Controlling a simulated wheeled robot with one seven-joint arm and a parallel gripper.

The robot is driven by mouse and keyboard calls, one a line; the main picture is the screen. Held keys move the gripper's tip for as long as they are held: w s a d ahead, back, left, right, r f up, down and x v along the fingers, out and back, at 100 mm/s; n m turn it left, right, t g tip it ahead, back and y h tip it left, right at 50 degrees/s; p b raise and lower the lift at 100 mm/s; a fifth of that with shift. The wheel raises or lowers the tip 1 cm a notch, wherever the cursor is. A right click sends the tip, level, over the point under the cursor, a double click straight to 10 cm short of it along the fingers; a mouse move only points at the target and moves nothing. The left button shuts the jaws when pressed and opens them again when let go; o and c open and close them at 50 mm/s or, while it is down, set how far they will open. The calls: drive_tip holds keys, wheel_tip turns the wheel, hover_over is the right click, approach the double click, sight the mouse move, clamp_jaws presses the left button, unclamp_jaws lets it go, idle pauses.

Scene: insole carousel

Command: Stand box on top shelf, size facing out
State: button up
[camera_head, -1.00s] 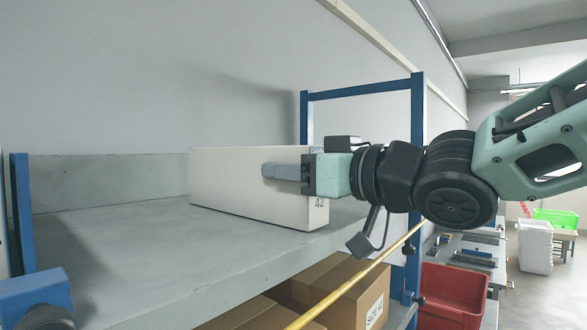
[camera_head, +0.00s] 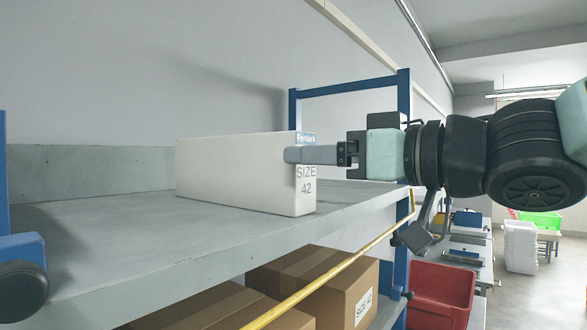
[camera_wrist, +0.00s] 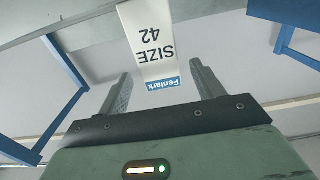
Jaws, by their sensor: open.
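The white box (camera_head: 235,175) stands on the grey top shelf (camera_head: 110,235). Its narrow end, with a blue "Fenlark" label and "SIZE 42", faces out toward the shelf's front edge. My gripper (camera_head: 290,154) is open at that end, its near finger overlapping the label's lower part in the head view. In the wrist view, the box's printed end (camera_wrist: 153,50) shows upside down beyond and between my two spread fingers (camera_wrist: 160,90), with gaps on both sides. The box's far end and underside are hidden.
Blue shelf posts (camera_head: 404,95) rise at the right end. A yellow bar (camera_head: 320,285) runs along the front below the shelf. Cardboard boxes (camera_head: 315,280) sit on the lower level, with a red bin (camera_head: 440,295) beyond. The top shelf is bare left of the white box.

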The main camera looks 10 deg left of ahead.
drive_tip(key=v, duration=0.4)
drive_tip(key=shift+s+d, duration=0.15)
drive_tip(key=shift+d, duration=0.15)
